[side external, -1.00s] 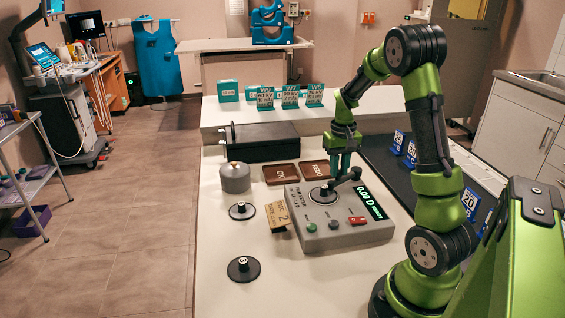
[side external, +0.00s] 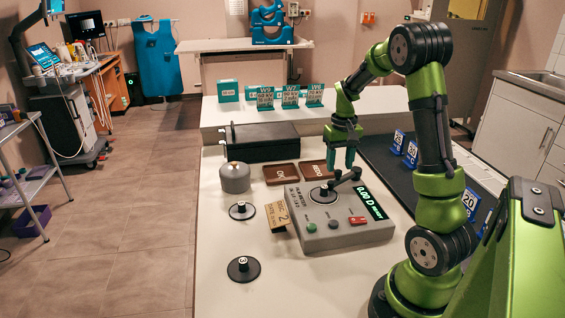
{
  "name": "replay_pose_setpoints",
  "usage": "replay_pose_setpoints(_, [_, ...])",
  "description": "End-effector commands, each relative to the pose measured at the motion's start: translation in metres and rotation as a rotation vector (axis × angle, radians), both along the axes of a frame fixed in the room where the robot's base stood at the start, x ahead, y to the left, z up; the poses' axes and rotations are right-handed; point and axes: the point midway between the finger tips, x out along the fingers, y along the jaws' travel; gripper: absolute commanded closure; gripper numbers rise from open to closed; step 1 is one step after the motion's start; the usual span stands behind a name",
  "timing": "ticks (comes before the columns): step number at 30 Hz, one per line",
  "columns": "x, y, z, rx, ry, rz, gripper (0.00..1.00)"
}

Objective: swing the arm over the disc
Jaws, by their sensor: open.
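The grey meter box (side external: 340,235) stands on the white table with a lit display (side external: 371,204) reading 0.00 D. The end appears at or over the disc's right rim; I cannot tell exactly. My gripper (side external: 341,166) is open and empty, just above and behind the swing arm, fingers pointing down and apart from it.
Two more black discs (side external: 241,210) (side external: 243,269) lie left of the box. A grey canister (side external: 235,178), two brown trays (side external: 281,174) (side external: 317,170) and a black case (side external: 260,142) stand behind. A tan card (side external: 277,217) leans at the box's left.

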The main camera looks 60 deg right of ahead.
Motion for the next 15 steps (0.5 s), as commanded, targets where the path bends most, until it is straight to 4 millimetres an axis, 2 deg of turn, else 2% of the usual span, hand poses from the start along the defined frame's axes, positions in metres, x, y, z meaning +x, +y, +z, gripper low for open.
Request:
replay_pose_setpoints(9, [0.001, -0.001, 0.078, -0.005, -0.005, 0.0, 0.51])
replay_pose_setpoints(15, [0.0, 0.0, 0.121, -0.003, -0.004, 0.001, 0.51])
